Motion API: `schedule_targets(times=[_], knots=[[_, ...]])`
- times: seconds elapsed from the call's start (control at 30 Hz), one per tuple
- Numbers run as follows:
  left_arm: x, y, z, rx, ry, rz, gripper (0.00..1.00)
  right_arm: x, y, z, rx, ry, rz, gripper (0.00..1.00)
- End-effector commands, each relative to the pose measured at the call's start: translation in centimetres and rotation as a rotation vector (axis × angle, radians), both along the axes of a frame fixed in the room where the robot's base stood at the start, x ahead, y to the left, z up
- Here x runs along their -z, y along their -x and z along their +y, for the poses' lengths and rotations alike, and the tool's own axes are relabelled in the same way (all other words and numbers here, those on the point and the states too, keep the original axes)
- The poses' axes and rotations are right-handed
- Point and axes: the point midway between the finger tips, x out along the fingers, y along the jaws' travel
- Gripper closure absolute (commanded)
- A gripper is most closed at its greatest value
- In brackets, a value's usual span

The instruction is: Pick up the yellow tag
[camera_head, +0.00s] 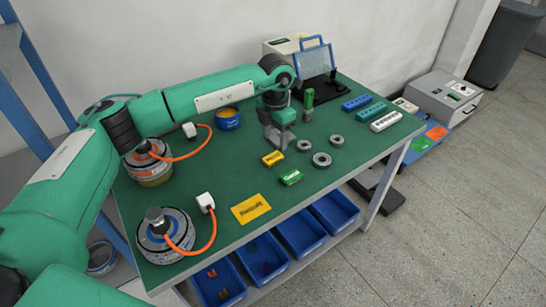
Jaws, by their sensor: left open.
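The yellow tag (250,208) lies flat on the green table, near its front edge, with dark lettering on it. A smaller yellow block (273,158) with dark print lies farther back, just in front of my left gripper. My left gripper (281,146) is open and points down over the middle of the table, behind and to the right of the yellow tag and apart from it. I see nothing held in it. My right gripper is not in view.
A green block (291,177) and several metal rings (321,159) lie right of the tag. Two hub motors (167,236) with orange cables stand on the left. Blue, teal and white connector bars (386,121) lie at the right. Blue bins (262,257) sit below the front edge.

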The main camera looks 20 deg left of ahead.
Motion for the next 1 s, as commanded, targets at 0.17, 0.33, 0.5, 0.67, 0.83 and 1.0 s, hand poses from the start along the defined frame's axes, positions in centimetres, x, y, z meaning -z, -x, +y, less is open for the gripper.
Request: schedule_targets(times=[0.17, 0.33, 0.5, 0.67, 0.83, 1.0], knots=[[1.4, 0.0, -0.1, 0.001, 0.002, -0.001, 0.44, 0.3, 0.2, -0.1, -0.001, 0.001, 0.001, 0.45], [3.2, 0.2, 0.1, 0.0, 0.001, 0.001, 0.44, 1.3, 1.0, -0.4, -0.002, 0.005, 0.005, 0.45], [5.6, 0.3, 0.1, 0.0, 0.001, 0.002, 0.44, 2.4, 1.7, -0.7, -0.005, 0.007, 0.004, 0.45], [6.5, 0.2, 0.1, 0.001, 0.002, -0.003, 0.44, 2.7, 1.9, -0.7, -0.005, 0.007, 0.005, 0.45], [6.6, 0.2, 0.1, 0.001, 0.002, -0.003, 0.44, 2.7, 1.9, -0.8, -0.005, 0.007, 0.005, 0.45], [6.6, 0.2, 0.1, 0.001, 0.001, -0.002, 0.75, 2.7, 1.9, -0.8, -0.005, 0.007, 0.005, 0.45]])
